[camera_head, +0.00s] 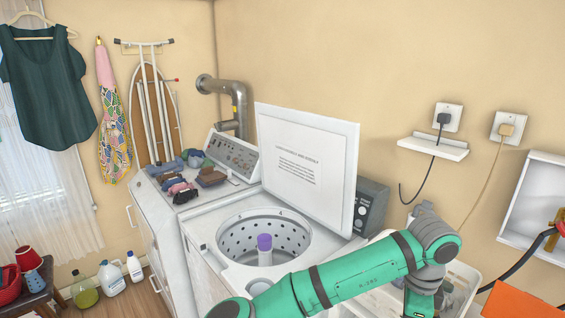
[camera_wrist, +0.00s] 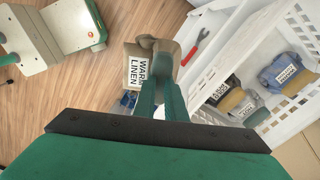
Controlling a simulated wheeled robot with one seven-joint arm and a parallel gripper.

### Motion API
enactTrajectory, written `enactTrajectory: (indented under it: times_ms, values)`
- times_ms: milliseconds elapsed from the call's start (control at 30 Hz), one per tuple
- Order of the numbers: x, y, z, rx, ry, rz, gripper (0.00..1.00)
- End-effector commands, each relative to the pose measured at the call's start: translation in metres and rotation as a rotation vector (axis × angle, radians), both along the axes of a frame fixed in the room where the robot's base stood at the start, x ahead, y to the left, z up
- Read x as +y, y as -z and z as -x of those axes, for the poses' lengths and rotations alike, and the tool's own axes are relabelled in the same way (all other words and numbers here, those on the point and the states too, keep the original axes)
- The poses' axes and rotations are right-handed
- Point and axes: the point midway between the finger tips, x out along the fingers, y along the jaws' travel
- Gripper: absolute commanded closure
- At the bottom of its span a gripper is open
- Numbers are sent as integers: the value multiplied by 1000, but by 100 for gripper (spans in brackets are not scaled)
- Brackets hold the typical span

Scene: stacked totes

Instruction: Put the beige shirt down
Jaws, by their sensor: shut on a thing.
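The beige shirt (camera_wrist: 137,72) shows in the wrist view as a folded bundle with a white label reading "WARM LINEN". My gripper (camera_wrist: 161,84) is shut on it, and its green fingers hide part of the cloth. The shirt hangs in front of the fingers, beside the white tote's left wall. I cannot tell how high it is above the floor. In the head view my arm reaches to the right and bends down; the gripper and shirt are not visible there.
The white tote (camera_wrist: 216,57) holds several labelled folded garments (camera_wrist: 289,73); it partly shows in the head view (camera_head: 464,275). A red-handled tool (camera_wrist: 196,46) is near its wall. Wooden floor (camera_wrist: 100,75) lies left. The open washer (camera_head: 205,232) has its lid (camera_head: 305,165) up.

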Motion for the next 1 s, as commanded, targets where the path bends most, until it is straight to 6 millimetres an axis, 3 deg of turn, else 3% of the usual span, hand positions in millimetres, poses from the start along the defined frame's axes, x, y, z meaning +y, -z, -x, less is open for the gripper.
enactTrajectory:
  times_ms: [167,333,500,800,1000]
  values:
    - [38,48,-25,14,-225,6,100]
    - [94,113,-48,23,-536,7,100]
    - [145,181,-56,29,-846,3,100]
    - [221,293,-41,31,-1371,-9,100]
    - [255,357,-18,26,-1694,-17,100]
